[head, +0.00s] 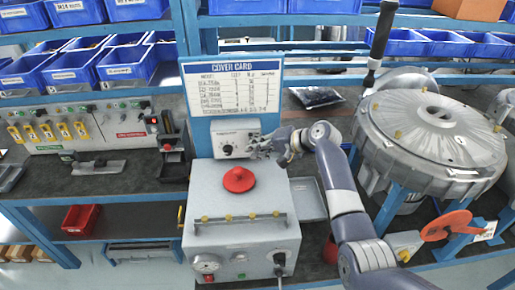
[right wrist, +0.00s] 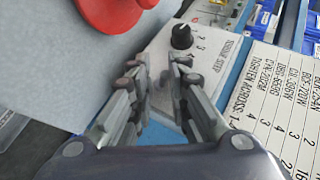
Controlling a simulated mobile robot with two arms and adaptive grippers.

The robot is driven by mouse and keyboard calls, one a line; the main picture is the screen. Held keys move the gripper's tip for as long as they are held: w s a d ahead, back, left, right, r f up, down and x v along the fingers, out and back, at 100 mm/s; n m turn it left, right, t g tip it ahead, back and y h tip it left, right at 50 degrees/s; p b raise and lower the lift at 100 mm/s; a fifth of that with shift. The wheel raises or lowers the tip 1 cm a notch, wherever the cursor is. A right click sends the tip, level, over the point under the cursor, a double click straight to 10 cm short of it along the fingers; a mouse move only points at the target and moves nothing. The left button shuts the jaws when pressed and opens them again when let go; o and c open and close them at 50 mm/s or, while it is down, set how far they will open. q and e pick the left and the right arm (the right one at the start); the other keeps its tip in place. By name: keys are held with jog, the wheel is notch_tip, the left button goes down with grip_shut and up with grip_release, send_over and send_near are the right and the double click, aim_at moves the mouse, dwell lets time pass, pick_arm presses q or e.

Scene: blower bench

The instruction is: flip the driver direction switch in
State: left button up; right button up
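The small grey driver control box (head: 236,138) stands on the bench against the blue post, under the cover card. Its round black knob (right wrist: 181,37) and the printed words "TORQUE STEP" show in the right wrist view; the knob also shows in the head view (head: 228,149). My right gripper (head: 262,148) is at the box's right side, its fingers pointing at the front face. In the right wrist view the gripper (right wrist: 157,62) has a narrow gap between its fingertips and holds nothing I can see. I cannot make out the direction switch; the fingers cover part of the face. My left gripper is out of view.
Below the box is a grey machine (head: 240,205) with a red round knob (head: 238,180) on top. The cover card (head: 232,88) hangs just above. A large grey blower housing (head: 430,135) stands at right.

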jog(key=v, duration=1.2)
